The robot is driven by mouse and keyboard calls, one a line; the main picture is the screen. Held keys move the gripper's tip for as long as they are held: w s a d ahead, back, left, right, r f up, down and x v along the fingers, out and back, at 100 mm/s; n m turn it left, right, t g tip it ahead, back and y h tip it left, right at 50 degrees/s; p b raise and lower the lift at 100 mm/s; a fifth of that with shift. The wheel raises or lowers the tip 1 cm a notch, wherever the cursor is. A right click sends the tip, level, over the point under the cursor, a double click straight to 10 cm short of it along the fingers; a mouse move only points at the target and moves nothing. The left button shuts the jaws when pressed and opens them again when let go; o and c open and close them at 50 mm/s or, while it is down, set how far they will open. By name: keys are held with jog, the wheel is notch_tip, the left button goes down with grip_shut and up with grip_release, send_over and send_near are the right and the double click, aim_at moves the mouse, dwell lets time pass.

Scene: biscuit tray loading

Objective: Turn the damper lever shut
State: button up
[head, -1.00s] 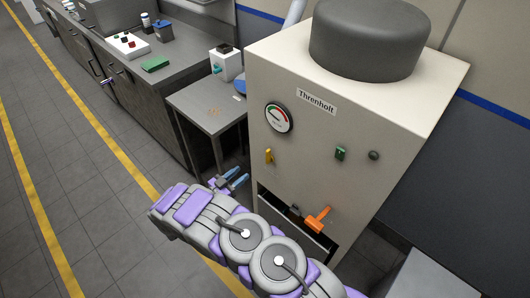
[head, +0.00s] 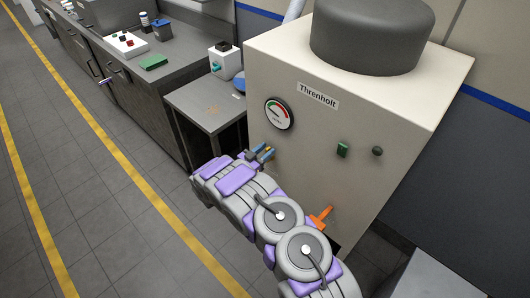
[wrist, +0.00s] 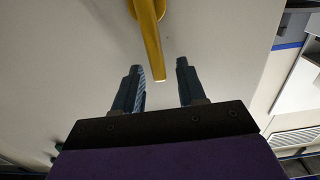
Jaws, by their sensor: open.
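A yellow lever (wrist: 152,45) sticks out from the pale front panel of the machine in the wrist view. Its free end hangs down, and its tip shows between my two fingers with a gap on each side. My gripper (wrist: 159,66) is open and empty. In the head view my gripper (head: 262,153) is at the left part of the machine's front, below the round gauge. There it largely hides the yellow lever. Which control is the damper lever is not labelled in these views.
The machine (head: 400,110) also carries a gauge (head: 279,113), a green switch (head: 343,150), a dark round knob (head: 377,151) and an orange handle (head: 321,216) low down, close to my arm. A grey side table (head: 205,105) stands to the left. The floor at left is clear.

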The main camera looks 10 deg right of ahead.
jog(key=shift+a, duration=0.15)
grip_shut()
dwell(0.6)
